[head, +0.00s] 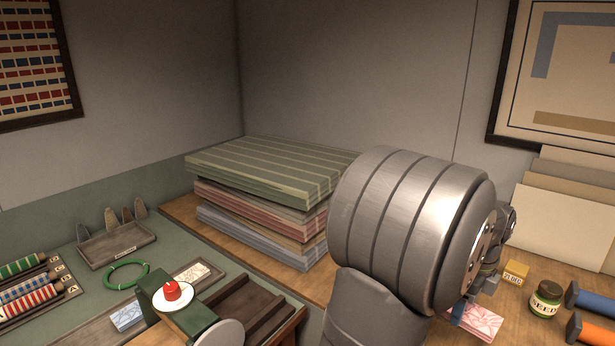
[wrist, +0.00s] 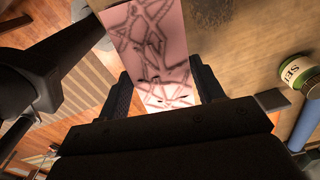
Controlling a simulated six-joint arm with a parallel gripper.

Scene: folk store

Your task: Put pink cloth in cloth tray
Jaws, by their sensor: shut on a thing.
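A pink patterned cloth, folded flat like a block, shows in the wrist view (wrist: 150,45) between the two dark fingers of my gripper (wrist: 163,88). The gripper is shut on it. In the head view the pink cloth (head: 478,320) shows at the lower right, partly hidden behind my arm, above or at the wooden counter; I cannot tell whether it touches. A long tray (head: 95,338) at the lower left of the head view holds a blue patterned cloth (head: 128,316) and a cream patterned cloth (head: 193,272). It seems to be the cloth tray, partly hidden by a green stand.
A green stand with a red knob (head: 172,291) is in front of the long tray. A tall stack of striped fabrics (head: 265,175) stands behind my arm. A seed jar (head: 545,299), a yellow date block (head: 515,273) and coloured rolls (head: 590,300) are at right.

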